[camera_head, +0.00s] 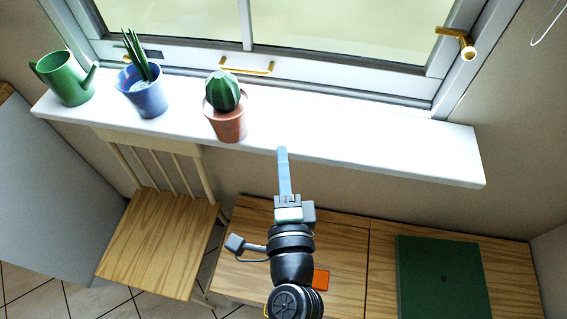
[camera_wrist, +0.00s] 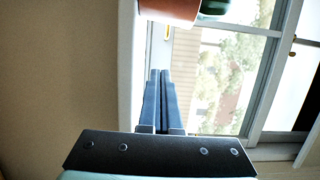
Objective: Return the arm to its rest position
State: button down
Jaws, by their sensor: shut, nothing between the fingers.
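My gripper (camera_head: 282,152) is at the middle of the head view, held out in front of the white window sill with its fingers pointing toward the window. Its two blue-grey fingers are closed together with nothing between them. The closed fingers also show in the wrist view (camera_wrist: 160,75), pointing along the sill. My dark arm comes up from the bottom of the head view. The cactus in a terracotta pot (camera_head: 227,122) stands upright on the sill to the left of the fingertips, apart from them. The wrist view shows part of the pot (camera_wrist: 170,10) at the top edge.
On the sill (camera_head: 400,160) stand a blue pot with a spiky plant (camera_head: 145,95) and a green watering can (camera_head: 68,80). A wooden chair (camera_head: 160,240) is below left. A wooden cabinet top (camera_head: 375,265) holds a dark green box (camera_head: 442,280) and an orange item (camera_head: 321,279). The sill's right part is clear.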

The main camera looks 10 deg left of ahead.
jog(key=shift+s, duration=0.2)
jog(key=w+d+r+n+t+p, duration=0.15)
jog(key=r+n, duration=0.35)
jog(key=r, duration=0.9)
jog(key=w+r+n+t+p, duration=0.1)
jog(key=w+r+n+t, duration=0.35)
jog(key=r, duration=1.05)
jog(key=s+d+r+n+t+h, duration=0.1)
jog(key=s+r, duration=0.2)
jog(key=r, duration=0.4)
jog(key=s+d+r+n+t+h+p, duration=0.1)
jog(key=s+r, duration=0.3)
jog(key=r, duration=0.4)
jog(key=s+d+r+n+t+h, duration=0.2)
jog(key=s+d+r+n+h, duration=0.1)
jog(key=r, duration=0.5)
jog(key=shift+s, duration=0.45)
